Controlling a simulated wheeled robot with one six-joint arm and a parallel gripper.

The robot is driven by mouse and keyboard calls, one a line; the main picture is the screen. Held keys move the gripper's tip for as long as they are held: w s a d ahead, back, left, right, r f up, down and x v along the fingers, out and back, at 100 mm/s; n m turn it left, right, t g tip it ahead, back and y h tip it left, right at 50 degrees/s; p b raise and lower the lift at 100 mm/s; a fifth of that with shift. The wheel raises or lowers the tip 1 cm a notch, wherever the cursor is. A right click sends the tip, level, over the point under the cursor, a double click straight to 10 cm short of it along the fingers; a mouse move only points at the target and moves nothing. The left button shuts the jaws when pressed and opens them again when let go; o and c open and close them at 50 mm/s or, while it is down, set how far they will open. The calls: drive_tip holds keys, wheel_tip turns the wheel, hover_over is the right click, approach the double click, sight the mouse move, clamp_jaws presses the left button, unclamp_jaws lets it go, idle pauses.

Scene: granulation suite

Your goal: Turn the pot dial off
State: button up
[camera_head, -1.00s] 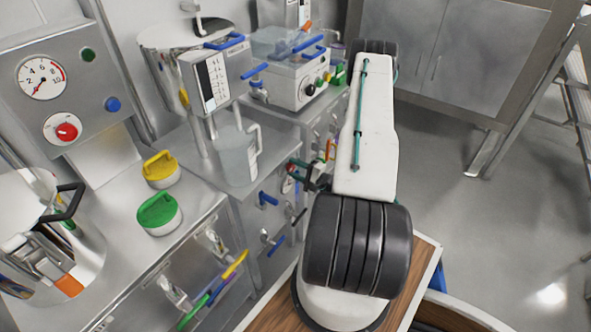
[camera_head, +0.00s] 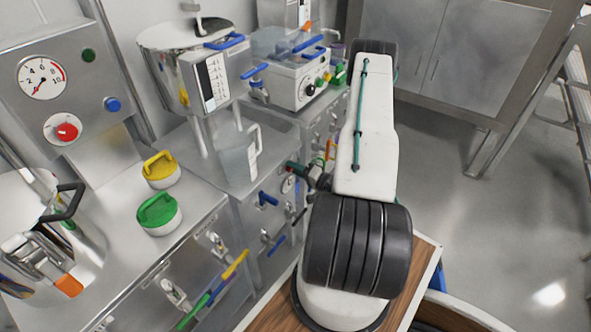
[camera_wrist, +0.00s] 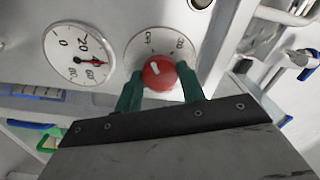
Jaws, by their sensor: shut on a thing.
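The pot dial, a red knob (camera_wrist: 159,73) with a white pointer mark, sits on a round white scale plate (camera_wrist: 150,42) in the wrist view. The pointer mark tilts up and left. My gripper (camera_wrist: 162,84) has its green fingers on either side of the knob, shut on it. In the head view only a green finger of my gripper (camera_head: 297,169) shows at the steel front; my arm hides the knob there.
A round gauge (camera_wrist: 79,56) with a red needle is left of the knob. In the head view, a console (camera_head: 75,75) carries another red knob (camera_head: 66,131). Yellow (camera_head: 160,167) and green (camera_head: 157,211) handled lids lie on the counter.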

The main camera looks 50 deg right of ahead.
idle(0.4)
drive_tip(key=o, duration=1)
drive_tip(key=shift+c, duration=0.2)
drive_tip(key=s, duration=0.8)
drive_tip(key=shift+d, duration=0.3)
